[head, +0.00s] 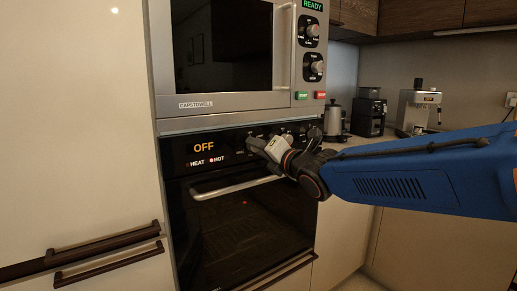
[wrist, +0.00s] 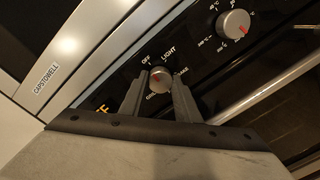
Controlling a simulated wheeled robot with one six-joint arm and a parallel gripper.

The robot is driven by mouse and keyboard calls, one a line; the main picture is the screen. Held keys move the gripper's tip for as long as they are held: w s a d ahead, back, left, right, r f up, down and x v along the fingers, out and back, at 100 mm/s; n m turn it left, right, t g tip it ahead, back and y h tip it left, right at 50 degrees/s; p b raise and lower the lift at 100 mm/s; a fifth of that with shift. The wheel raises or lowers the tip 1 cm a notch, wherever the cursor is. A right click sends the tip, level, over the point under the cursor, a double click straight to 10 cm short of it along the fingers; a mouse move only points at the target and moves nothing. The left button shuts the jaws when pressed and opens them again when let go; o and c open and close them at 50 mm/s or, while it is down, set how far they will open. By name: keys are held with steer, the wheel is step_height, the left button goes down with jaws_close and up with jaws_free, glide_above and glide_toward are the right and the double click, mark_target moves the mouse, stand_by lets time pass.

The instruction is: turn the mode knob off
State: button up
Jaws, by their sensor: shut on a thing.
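The mode knob (wrist: 161,79) is a silver round knob on the oven's black panel, ringed by labels including OFF and LIGHT. My gripper (wrist: 159,88) is shut on it, with one grey finger on each side. A red mark shows on the knob's face, but I cannot tell for sure which label it points to. In the head view, my gripper (head: 262,143) is at the oven panel and hides most of this knob. The oven display (head: 204,147) reads OFF in orange, with HEAT and a red-lit HOT below.
A second silver knob (wrist: 233,24) with temperature marks sits on the same panel. The oven handle (head: 235,187) runs below my gripper. A microwave (head: 225,50) showing READY is above. A kettle (head: 333,119) and coffee machine (head: 418,107) stand on the counter at right.

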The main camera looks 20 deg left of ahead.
steer(key=shift+f+n, duration=0.15)
steer(key=shift+n, duration=0.15)
stand_by(0.4)
steer(key=o, duration=1)
steer(key=shift+o, duration=0.2)
steer(key=v, duration=1.7)
steer(key=shift+d, duration=0.2)
steer(key=shift+s, duration=0.15)
